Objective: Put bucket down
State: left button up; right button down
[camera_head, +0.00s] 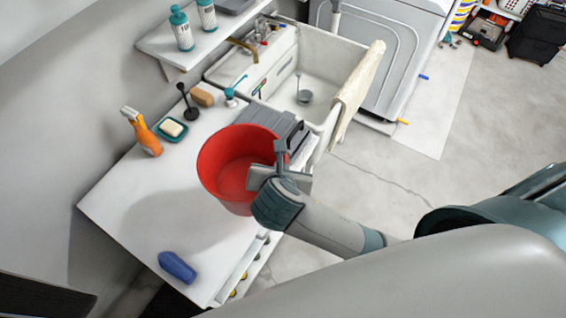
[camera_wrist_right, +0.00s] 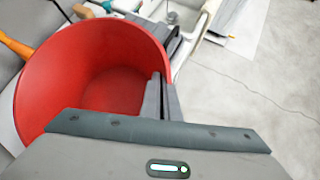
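The red bucket (camera_head: 222,160) is upright, or nearly so, over the white countertop (camera_head: 135,205), with its open top facing up and its inside empty. A soft shadow lies on the countertop to its lower left; I cannot tell for sure whether its base touches the surface. My right gripper (camera_head: 281,150) is at the bucket's right rim. In the right wrist view the bucket (camera_wrist_right: 90,70) fills the upper left, and the gripper's fingers (camera_wrist_right: 162,92) pinch its wall, one inside and one outside. My left gripper is not in view.
Behind the bucket are an orange spray bottle (camera_head: 142,132), a soap dish (camera_head: 172,129), a brown sponge (camera_head: 202,96) and a sink (camera_head: 322,62) with a cloth (camera_head: 358,85) over its edge. A blue object (camera_head: 177,267) lies near the front. The countertop's left part is clear.

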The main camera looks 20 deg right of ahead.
jog(key=shift+w+f+b, duration=0.3)
jog(key=shift+w+b, duration=0.1)
jog(key=shift+b, duration=0.05)
jog(key=w+d+f+n+y+b, duration=0.3)
jog(key=w+b, duration=0.4)
jog(key=b, duration=0.3)
jog(key=shift+w+d+f+n+t+y+b, duration=0.35)
jog(key=shift+d+f+n, duration=0.25)
jog(key=shift+d+n, duration=0.3)
jog(key=shift+s, duration=0.1)
